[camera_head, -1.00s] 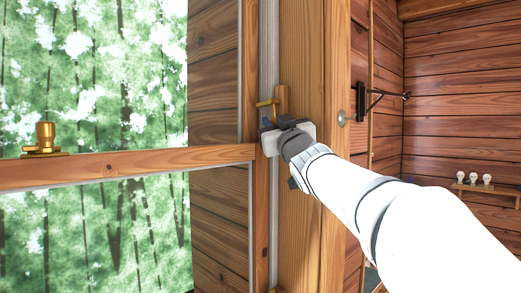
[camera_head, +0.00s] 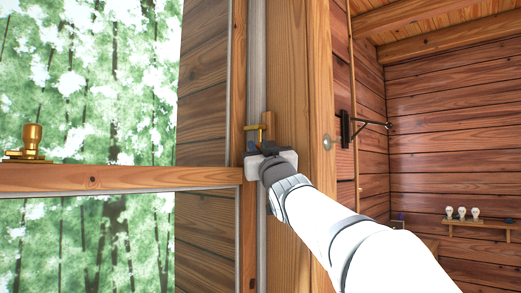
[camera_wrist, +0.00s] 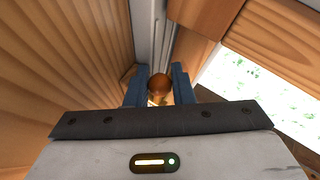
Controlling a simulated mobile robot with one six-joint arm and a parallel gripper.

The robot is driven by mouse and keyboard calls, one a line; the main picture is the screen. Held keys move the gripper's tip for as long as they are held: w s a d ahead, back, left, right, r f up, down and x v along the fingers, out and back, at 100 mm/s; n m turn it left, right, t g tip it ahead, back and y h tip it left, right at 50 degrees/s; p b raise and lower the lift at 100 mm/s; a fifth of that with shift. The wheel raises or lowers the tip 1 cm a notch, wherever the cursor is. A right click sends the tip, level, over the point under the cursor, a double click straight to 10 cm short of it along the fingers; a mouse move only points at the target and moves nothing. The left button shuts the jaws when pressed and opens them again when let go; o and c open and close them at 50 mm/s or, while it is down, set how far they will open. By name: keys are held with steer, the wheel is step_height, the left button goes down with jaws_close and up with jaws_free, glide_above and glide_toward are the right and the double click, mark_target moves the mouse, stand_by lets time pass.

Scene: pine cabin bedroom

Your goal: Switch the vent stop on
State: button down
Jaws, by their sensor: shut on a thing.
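The vent stop shows as a small brass piece (camera_head: 253,128) on the window frame, just above where the upright side meets the cross rail. My gripper (camera_head: 262,145) is at the end of the white arm, right at the stop and partly covering it. In the wrist view, my two dark blue fingers (camera_wrist: 160,90) stand on either side of a round brass knob (camera_wrist: 158,82) and are shut on it. The lower part of the stop is hidden by the fingers and gripper body.
A brass sash latch (camera_head: 28,143) sits on the cross rail (camera_head: 120,178) at the left. A thick wooden post (camera_head: 292,90) stands close to the right of my gripper. A black wall bracket (camera_head: 347,129) and a shelf (camera_head: 478,223) with several pale bulbs are farther right.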

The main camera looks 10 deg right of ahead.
steer(key=c, duration=1.6)
jaws_free()
steer(key=shift+w, duration=0.1)
steer(key=b+v, duration=0.1)
steer(key=v, duration=0.7)
steer(key=shift+b, duration=0.3)
steer(key=shift+w, duration=0.1)
steer(key=s+d+f+m+g+h+p, duration=0.15)
steer(key=f+g+p, duration=0.3)
steer(key=f, duration=0.65)
steer(key=s+d+f+m+g+h+p, duration=0.1)
steer(key=s+f+m+g+h+p, duration=0.15)
steer(key=f+g, duration=0.65)
steer(key=s+f+g+p, duration=0.1)
steer(key=s+f+g, duration=0.1)
steer(key=s+f, duration=0.5)
steer(key=s+a+f+g+p, duration=0.1)
steer(key=s+f+g+p, duration=0.1)
steer(key=s+f, duration=0.4)
steer(key=s+f+g+y+p, duration=0.1)
steer(key=s+f+g+p, duration=0.1)
steer(key=s+f, duration=0.5)
steer(key=shift+s+a+f+n+g, duration=0.3)
steer(key=shift+a+g, duration=0.1)
steer(key=shift+g, duration=0.45)
